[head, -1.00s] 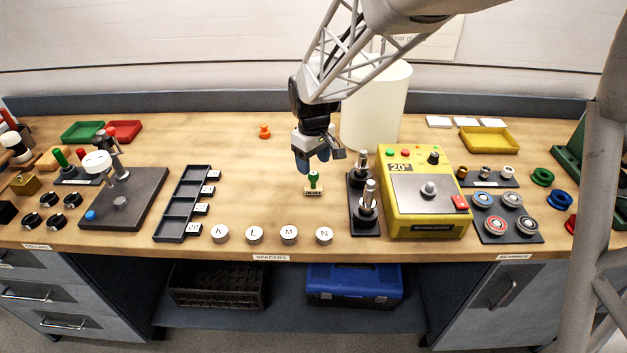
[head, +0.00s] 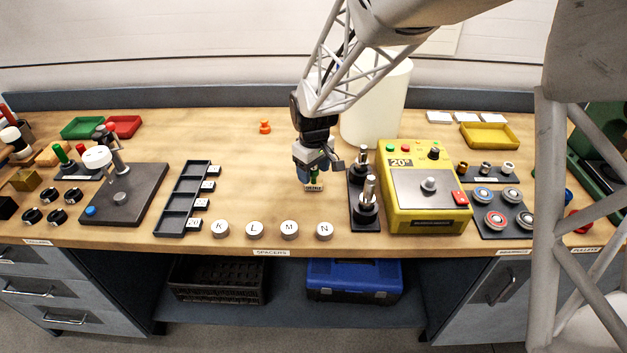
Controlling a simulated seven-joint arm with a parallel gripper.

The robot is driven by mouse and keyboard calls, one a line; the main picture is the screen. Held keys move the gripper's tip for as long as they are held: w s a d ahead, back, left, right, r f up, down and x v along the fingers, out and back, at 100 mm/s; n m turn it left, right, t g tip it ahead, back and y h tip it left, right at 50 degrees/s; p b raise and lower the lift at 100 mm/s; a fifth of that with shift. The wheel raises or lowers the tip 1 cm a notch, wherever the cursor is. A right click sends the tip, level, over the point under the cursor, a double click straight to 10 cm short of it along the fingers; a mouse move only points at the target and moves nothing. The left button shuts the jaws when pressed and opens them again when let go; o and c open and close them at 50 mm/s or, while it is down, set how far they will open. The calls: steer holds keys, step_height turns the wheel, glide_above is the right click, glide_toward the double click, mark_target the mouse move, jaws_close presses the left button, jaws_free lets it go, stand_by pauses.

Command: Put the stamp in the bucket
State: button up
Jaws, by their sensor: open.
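The bucket (head: 376,110) is a tall white cylinder at the back of the bench, behind and to the right of my gripper. Its top is partly hidden by my arm.
Just right of the stamp is a black stand with metal posts (head: 365,212), then a yellow tester (head: 425,205). Lettered silver spacers (head: 289,230) line the front edge. A black slotted tray (head: 178,205) is to the left. Bench left of the stamp is clear around an orange piece (head: 264,127).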

mark_target(314, 168)
steer(key=shift+c, duration=0.3)
steer(key=c, duration=1)
steer(key=shift+r, duration=0.1)
steer(key=shift+r, duration=0.35)
step_height(314, 168, up, 3)
steer(key=shift+f, duration=0.1)
steer(key=s+d, duration=0.1)
steer(key=s, duration=0.4)
steer(key=s+d+r, duration=0.1)
steer(key=s+d, duration=0.1)
steer(key=s, duration=0.3)
steer(key=s+d, duration=0.1)
steer(key=s, duration=0.4)
steer(key=shift+s+d+r, duration=0.15)
steer(key=shift+d, duration=0.2)
